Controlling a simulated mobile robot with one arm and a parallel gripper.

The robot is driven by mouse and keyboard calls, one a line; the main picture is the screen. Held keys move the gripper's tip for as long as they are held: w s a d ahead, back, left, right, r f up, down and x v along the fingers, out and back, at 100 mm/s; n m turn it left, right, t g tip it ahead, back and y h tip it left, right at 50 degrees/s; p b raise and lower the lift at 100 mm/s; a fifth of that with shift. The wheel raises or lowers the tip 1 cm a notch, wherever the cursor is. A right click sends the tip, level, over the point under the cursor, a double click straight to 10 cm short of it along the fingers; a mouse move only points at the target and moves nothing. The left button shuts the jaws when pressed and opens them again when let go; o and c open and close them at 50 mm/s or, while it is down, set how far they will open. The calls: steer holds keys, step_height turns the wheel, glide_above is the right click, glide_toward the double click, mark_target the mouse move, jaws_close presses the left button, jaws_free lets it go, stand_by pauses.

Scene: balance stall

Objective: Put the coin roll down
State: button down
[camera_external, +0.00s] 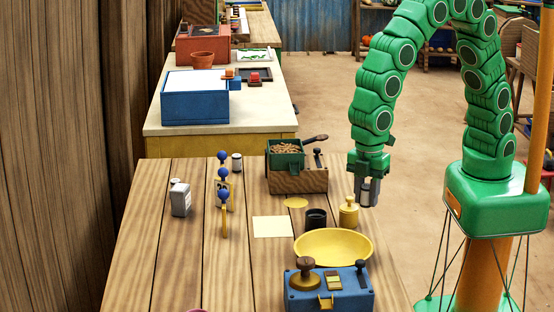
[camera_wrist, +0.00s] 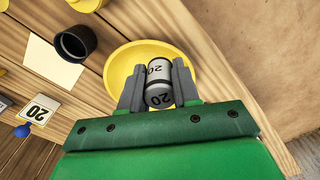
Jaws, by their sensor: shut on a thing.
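My gripper (camera_external: 367,192) hangs over the right part of the wooden table, behind the yellow bowl and beside a brass weight. The wrist view shows my gripper (camera_wrist: 158,88) shut on the coin roll (camera_wrist: 158,72), a grey and white cylinder marked 20. The coin roll is held above the table, and in the wrist view the yellow bowl (camera_wrist: 113,70) lies behind it. In the external view the fingers mostly hide the roll. The yellow bowl (camera_external: 334,248) stands near the table's right side and looks empty where visible.
A black cup (camera_external: 316,219) and the brass weight (camera_external: 349,212) stand behind the bowl. A blue box (camera_external: 330,294) with a brass knob stands in front. A pale paper square (camera_external: 272,227) lies left. A wooden box (camera_external: 300,182) with a green tray stands farther back. The left front tabletop is mostly clear.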

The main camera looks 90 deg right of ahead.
steer(key=w+a+f, duration=0.2)
steer(key=w, duration=0.2)
glide_above(334, 257)
steer(key=s, duration=0.1)
steer(key=f, duration=0.4)
steer(key=shift+d+f, duration=0.2)
steer(key=shift+d, duration=0.05)
steer(key=shift+w+a+f, duration=0.3)
steer(key=shift+w+f, duration=0.25)
steer(key=shift+f, duration=1.8)
steer(key=shift+f, duration=0.1)
steer(key=c, duration=0.8)
jaws_free()
